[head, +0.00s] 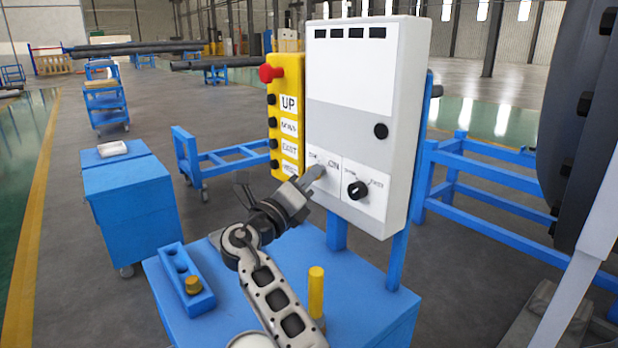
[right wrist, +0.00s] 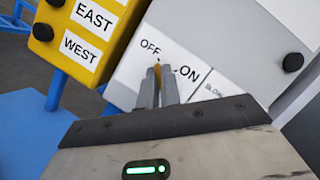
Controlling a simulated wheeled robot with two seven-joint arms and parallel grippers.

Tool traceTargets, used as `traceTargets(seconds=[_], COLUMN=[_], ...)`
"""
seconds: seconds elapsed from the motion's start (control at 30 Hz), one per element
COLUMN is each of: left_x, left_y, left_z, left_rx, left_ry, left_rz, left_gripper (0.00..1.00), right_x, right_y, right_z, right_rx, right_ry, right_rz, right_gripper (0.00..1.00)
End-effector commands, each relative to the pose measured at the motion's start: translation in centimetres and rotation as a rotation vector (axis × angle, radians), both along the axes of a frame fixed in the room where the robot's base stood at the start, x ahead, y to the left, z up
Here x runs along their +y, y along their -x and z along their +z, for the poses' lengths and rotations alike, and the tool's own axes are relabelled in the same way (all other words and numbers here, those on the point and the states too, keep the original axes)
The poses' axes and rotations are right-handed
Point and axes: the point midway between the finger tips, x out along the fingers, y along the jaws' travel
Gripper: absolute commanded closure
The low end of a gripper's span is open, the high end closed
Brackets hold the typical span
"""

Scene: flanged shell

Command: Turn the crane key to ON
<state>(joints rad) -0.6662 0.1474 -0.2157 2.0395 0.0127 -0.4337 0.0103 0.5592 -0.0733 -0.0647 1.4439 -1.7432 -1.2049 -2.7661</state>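The white control panel (head: 355,130) stands upright on blue posts, with a key switch at its lower left marked OFF and ON. My right gripper (head: 316,172) reaches up to this switch. In the right wrist view, its two fingers (right wrist: 158,88) are close together, with a small strip of the yellowish crane key (right wrist: 157,70) between the tips. The key lies just below the OFF label (right wrist: 150,47) and left of the ON label (right wrist: 189,73). Most of the key is hidden by the fingers, so its exact angle is unclear. My left gripper is not in view.
A yellow button box (head: 286,115) with a red knob adjoins the panel's left side. A black rotary knob (head: 357,190) sits right of the key switch.

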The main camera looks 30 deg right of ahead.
Motion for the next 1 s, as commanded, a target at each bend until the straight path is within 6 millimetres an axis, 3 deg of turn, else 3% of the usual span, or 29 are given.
traceTargets(seconds=[0.37,1.0], left_x=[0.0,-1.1], left_y=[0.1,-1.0], left_z=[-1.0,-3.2], left_rx=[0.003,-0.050], left_ry=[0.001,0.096], left_rz=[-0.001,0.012], left_gripper=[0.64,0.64], right_x=[0.0,0.0], right_y=[0.0,-0.3], right_z=[-0.2,-0.6], right_rx=[-0.089,-0.652], right_ry=[-0.005,-0.049], right_rz=[-0.002,-0.001], right_gripper=[1.00,1.00])
